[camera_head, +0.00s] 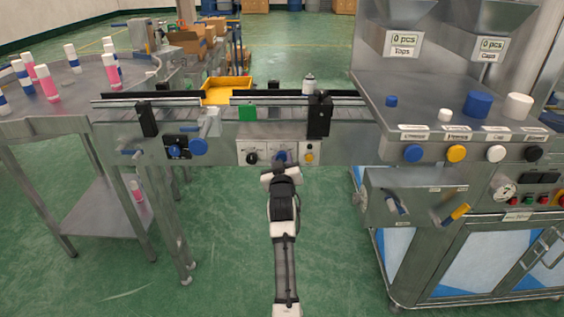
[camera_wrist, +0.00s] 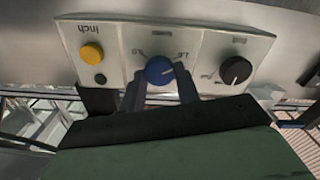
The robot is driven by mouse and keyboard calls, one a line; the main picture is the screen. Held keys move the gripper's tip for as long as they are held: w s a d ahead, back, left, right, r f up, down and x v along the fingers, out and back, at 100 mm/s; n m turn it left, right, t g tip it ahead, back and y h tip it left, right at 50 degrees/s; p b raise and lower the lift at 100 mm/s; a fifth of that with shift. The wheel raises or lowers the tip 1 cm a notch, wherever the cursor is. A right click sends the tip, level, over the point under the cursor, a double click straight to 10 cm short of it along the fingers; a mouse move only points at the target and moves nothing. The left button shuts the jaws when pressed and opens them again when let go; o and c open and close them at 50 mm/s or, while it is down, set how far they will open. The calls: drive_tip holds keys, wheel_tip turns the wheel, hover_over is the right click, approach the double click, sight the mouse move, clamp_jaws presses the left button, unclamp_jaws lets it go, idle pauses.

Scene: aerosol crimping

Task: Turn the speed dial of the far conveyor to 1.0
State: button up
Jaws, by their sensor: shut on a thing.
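The far conveyor (camera_head: 215,130) runs across the middle of the head view. Its control panel (camera_wrist: 208,42) carries a blue dial (camera_wrist: 159,70) in the middle, a black knob (camera_wrist: 235,70) and a yellow button (camera_wrist: 92,53). In the wrist view the panel looks upside down, and printed numbers, one seemingly 1.0, stand near the blue dial. My gripper (camera_wrist: 160,90) has a finger on each side of the blue dial and is shut on it. The dial's exact setting is hard to read. In the head view my gripper (camera_head: 281,162) reaches the panel from the front and partly hides the dial.
A spray can (camera_head: 308,84) and a yellow tray (camera_head: 226,90) are at the conveyor's far side. A machine bench (camera_head: 440,100) with coloured knobs stands at the right. A round metal table (camera_head: 80,92) with several bottles is at the left. Green floor is open in front.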

idle(0.4)
drive_tip(key=o, duration=1)
drive_tip(key=s+b, duration=0.2)
drive_tip(key=s, duration=1.1)
drive_tip(key=shift+s, duration=0.4)
